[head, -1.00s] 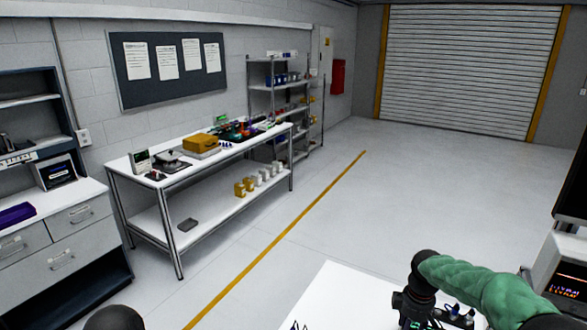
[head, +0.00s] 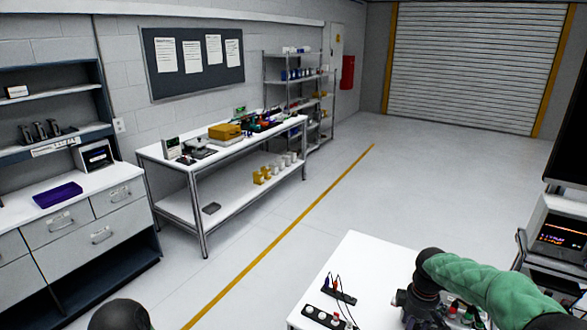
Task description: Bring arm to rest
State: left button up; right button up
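My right arm, in a green quilted sleeve, reaches in from the lower right of the head view over a white table (head: 372,268). Its dark wrist hangs down above the table. The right gripper's fingertips are not visible, cut off by the lower edge. A dark rounded part of my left arm shows at the bottom left. The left gripper is out of view.
Small dark devices with knobs and leads (head: 338,290) lie on the white table. A workbench (head: 205,172) with a yellow case (head: 225,131) stands along the left wall. A purple tray (head: 58,194) sits on the drawer cabinet (head: 85,228). Open floor lies in the middle.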

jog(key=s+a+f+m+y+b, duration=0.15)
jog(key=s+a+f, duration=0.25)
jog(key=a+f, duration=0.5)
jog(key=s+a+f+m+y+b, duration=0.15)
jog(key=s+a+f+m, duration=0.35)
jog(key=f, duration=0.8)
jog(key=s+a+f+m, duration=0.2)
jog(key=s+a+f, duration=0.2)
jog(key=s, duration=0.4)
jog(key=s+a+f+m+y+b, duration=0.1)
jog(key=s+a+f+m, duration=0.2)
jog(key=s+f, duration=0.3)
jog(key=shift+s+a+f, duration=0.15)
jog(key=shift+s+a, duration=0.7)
